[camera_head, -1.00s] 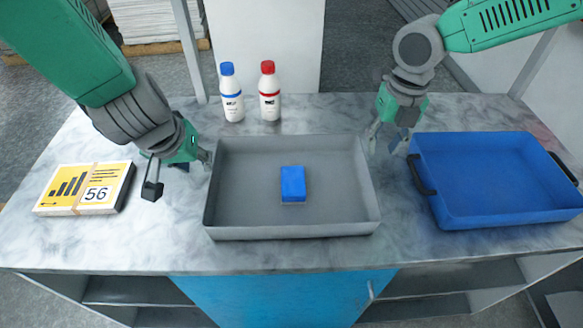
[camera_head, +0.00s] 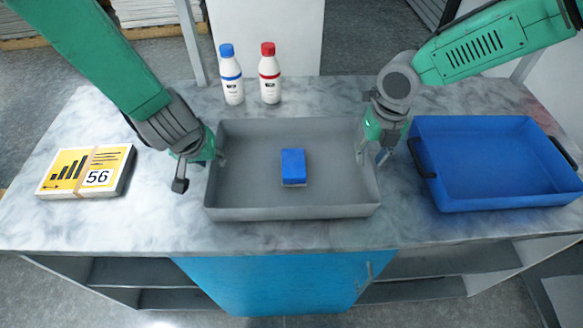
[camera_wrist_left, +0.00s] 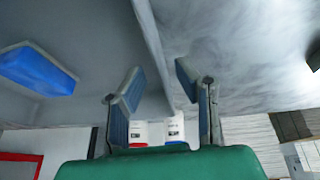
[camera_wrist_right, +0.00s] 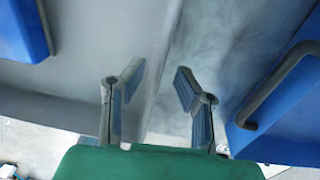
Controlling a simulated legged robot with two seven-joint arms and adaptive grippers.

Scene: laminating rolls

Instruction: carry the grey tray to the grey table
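The grey tray (camera_head: 335,203) stands on a marbled grey-white tabletop (camera_head: 120,228), with a blue block (camera_head: 293,167) inside it. My left gripper (camera_head: 212,158) is at the tray's left wall. In the left wrist view its fingers (camera_wrist_left: 155,88) are spread, with the wall (camera_wrist_left: 152,45) running between them. My right gripper (camera_head: 371,153) is at the right wall. In the right wrist view its fingers (camera_wrist_right: 160,80) are also spread, on either side of the wall (camera_wrist_right: 163,50). I cannot tell whether any finger touches the tray.
A blue crate (camera_head: 480,202) with dark handles stands close to the right of the tray. A blue-capped bottle (camera_head: 231,78) and a red-capped bottle (camera_head: 269,78) stand behind the tray.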

